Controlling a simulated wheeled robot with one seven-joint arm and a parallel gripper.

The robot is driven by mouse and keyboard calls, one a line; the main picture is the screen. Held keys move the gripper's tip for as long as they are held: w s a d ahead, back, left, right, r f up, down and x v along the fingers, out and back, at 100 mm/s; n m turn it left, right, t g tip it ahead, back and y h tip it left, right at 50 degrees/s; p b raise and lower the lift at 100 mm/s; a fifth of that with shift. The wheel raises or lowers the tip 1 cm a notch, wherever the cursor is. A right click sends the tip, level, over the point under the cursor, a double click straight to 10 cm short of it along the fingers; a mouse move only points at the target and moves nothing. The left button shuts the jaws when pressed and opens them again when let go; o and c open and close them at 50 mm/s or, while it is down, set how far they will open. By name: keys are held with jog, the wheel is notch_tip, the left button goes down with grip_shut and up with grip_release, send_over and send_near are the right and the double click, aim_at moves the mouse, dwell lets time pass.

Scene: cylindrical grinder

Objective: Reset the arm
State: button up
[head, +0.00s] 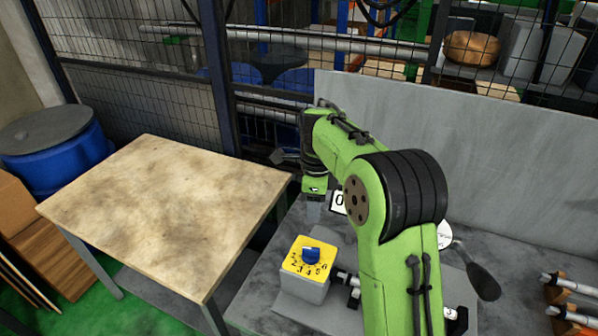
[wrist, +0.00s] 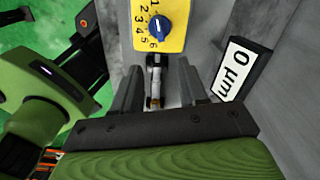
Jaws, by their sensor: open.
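My green arm reaches over the grey table, and my gripper (head: 313,212) points down above and behind the yellow dial box (head: 305,285). In the wrist view my gripper (wrist: 158,78) has its two grey fingers spread apart, with nothing held. The box has a yellow top with numbers and a blue knob (head: 311,255). The knob (wrist: 159,25) also shows at the top of the wrist view, beyond the fingertips. A small metal shaft (wrist: 155,80) shows in the gap between the fingers, apparently lower down. My arm hides part of the table.
A "0 µm" display (wrist: 238,70) stands right of the fingers in the wrist view. A grey upright panel (head: 480,150) stands behind the arm. A bare wooden-topped table (head: 165,205) is at left, with a blue barrel (head: 55,145) beyond. A dark paddle-shaped part (head: 482,280) lies right of my arm.

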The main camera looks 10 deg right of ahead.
jog(key=shift+r, duration=0.1)
jog(key=s+r+n+t, duration=0.2)
jog(key=s+r+n, duration=0.3)
jog(key=s+n, duration=0.15)
jog(key=s+r+n+t, duration=0.1)
jog(key=s+r+n, duration=0.35)
jog(key=s, duration=0.35)
jog(key=s+f+n+t, duration=0.2)
jog(key=s+f+n, duration=0.1)
jog(key=s+n, duration=0.8)
jog(key=shift+s+a+t, duration=0.15)
jog(key=shift+s+t, duration=0.15)
jog(key=shift+s, duration=0.9)
